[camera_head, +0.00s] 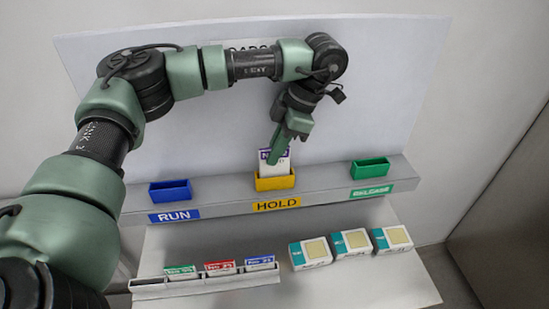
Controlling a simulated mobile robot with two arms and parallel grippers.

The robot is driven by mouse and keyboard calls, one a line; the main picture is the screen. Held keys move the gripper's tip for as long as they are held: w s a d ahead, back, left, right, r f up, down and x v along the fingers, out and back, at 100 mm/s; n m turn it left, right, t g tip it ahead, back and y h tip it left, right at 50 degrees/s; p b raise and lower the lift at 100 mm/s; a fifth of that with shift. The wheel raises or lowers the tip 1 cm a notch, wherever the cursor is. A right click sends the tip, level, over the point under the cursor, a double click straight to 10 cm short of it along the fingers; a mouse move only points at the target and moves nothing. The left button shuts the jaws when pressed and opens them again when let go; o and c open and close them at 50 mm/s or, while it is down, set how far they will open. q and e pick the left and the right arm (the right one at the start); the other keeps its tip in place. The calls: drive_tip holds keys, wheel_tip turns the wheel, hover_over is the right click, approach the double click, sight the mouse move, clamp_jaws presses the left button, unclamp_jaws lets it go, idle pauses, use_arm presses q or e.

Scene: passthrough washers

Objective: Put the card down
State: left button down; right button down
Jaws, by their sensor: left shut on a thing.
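A white card with a purple band across its top (281,166) stands upright with its lower part in the yellow holder (274,183) above the HOLD label (276,205). My left gripper (277,151) reaches down from above and is shut on the card near its top. The fingers cover part of the card's purple band. The card's lower edge is hidden inside the holder, so I cannot tell whether it touches the bottom. My right gripper does not show.
An empty-looking blue holder (170,192) above RUN and a green holder (370,169) above RELEASE share the grey ledge (225,192). Below, a white rack (206,287) holds three cards. Three white and teal boxes (351,244) stand to its right. A tall white panel rises behind.

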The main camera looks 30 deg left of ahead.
sight(282, 168)
use_arm(q)
wheel_tip(282, 168, down, 2)
drive_tip(key=shift+f+p, duration=0.15)
drive_tip(key=shift+p, duration=0.2)
drive_tip(key=shift+f, duration=0.35)
drive_tip(key=c, duration=1.6)
unclamp_jaws()
drive_tip(key=shift+o, duration=0.2)
